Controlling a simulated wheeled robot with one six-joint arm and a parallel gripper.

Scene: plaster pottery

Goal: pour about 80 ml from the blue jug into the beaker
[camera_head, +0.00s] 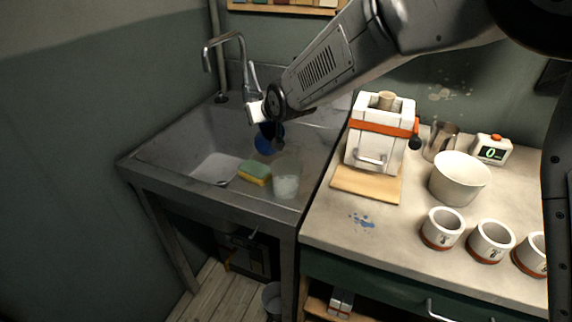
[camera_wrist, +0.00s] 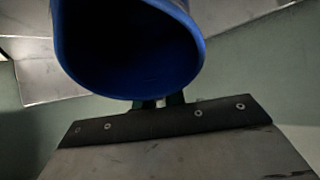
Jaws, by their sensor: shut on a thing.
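The blue jug (camera_head: 264,143) is over the sink, partly hidden behind my gripper (camera_head: 268,120). My gripper is shut on the blue jug. In the wrist view the jug (camera_wrist: 130,50) fills the upper middle, with its wide mouth towards the camera and its inside dark blue; no liquid shows in it. The fingers (camera_wrist: 165,101) show just below its rim. The clear beaker (camera_head: 286,180) stands in the sink, below and slightly right of the jug. It has something pale in its lower part. I cannot tell how far the jug is tilted, and no stream shows.
A yellow-green sponge (camera_head: 254,173) lies left of the beaker, beside a white tray (camera_head: 214,169). The tap (camera_head: 226,60) stands behind. On the right counter are a strapped plaster mould (camera_head: 370,150), a white bucket (camera_head: 459,180), a metal cup (camera_head: 440,140), a timer-like device (camera_head: 491,149) and white moulds (camera_head: 442,229).

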